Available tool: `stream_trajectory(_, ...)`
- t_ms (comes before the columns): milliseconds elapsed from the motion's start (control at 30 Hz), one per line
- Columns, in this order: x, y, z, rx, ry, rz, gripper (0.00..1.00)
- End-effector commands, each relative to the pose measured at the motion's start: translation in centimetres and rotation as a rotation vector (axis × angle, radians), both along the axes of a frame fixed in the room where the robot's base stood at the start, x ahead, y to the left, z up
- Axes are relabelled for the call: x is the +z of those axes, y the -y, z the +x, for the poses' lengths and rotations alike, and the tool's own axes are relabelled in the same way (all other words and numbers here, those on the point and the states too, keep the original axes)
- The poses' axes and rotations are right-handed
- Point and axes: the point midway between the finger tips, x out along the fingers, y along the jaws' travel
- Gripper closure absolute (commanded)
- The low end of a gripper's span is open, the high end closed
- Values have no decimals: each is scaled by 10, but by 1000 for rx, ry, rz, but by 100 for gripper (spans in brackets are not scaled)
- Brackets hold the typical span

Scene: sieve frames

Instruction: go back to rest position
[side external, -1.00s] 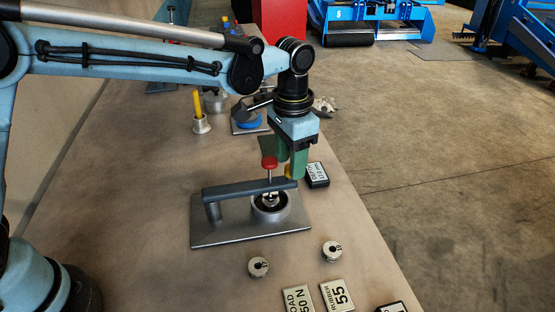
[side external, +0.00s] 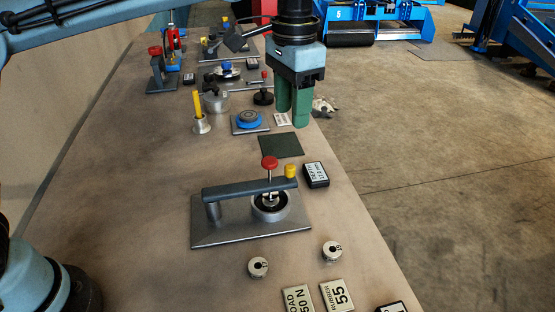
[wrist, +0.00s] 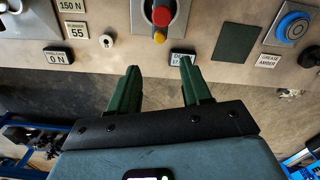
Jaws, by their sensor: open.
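My gripper (side external: 293,121) has two green fingers and hangs above the bench's right edge in the side view, higher and farther back than the lever press. In the wrist view its fingers (wrist: 160,72) are spread apart with nothing between them. The press (side external: 245,190) has a dark lever arm, a red knob (side external: 269,163) and a yellow knob (side external: 290,171). Its lever lies level over a round metal cup (side external: 270,208). The gripper is apart from the press and touches nothing that I can see.
A black depth display (side external: 316,175) sits right of the press. A dark green mat (side external: 281,145) and a blue round dial (side external: 249,119) lie behind it. Two small slotted weights (side external: 258,267) and label plates (side external: 337,295) are in front. A yellow rod stands in a metal holder (side external: 201,124).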

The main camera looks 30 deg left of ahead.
Motion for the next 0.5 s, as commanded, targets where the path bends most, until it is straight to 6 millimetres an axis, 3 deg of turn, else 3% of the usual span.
stream_trajectory(267,1,-5,-1,11,10,-4,52)
stream_trajectory(500,7,-50,-19,107,115,-46,52)
